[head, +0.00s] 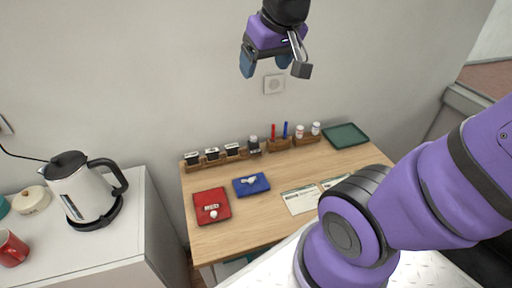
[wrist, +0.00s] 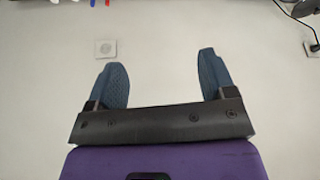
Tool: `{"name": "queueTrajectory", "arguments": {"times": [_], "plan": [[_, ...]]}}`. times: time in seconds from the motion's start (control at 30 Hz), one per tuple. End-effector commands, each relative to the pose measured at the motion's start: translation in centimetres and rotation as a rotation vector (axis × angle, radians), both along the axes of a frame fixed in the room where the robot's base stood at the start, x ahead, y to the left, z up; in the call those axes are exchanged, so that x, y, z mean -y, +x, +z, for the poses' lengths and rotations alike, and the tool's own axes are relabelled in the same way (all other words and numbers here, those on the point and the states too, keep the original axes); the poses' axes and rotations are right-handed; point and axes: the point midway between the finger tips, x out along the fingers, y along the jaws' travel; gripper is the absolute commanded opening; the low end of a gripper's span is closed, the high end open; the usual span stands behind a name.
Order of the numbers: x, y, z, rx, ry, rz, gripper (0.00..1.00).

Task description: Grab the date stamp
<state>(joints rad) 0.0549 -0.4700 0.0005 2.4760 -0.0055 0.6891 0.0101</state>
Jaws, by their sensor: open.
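My gripper (head: 265,64) is high in front of the wall, well above the wooden desk. Its two blue fingers are apart with nothing between them, and the wrist view shows the open gap (wrist: 161,60) against bare wall. At the back of the desk, several dark stamps with white labels stand in a wooden rack, among them a left stamp (head: 191,158), a middle stamp (head: 212,154) and a right stamp (head: 232,149). A dark upright item (head: 254,146) stands just right of them. I cannot tell which one is the date stamp.
The desk (head: 250,220) holds a red pad (head: 211,195), a blue pad (head: 262,182), cards (head: 300,199) and a green tray (head: 345,135). Pens (head: 285,130) and small bottles (head: 315,128) stand right of the stamps. A kettle (head: 82,190) is on the left cabinet.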

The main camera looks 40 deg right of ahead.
Motion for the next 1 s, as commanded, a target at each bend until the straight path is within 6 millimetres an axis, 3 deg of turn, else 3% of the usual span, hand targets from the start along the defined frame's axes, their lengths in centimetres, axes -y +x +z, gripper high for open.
{"name": "queueTrajectory", "arguments": {"times": [0.2, 0.5, 0.8, 1.0], "plan": [[1.9, 6.3, -4.0, -0.020, 0.000, -0.043, 0.77], [5.1, 13.3, -11.4, -0.032, -0.001, -0.097, 0.77], [8.6, 18.2, -20.9, -0.045, 0.002, -0.148, 0.77], [10.7, 19.9, -27.9, -0.053, 0.005, -0.181, 0.77]]}}
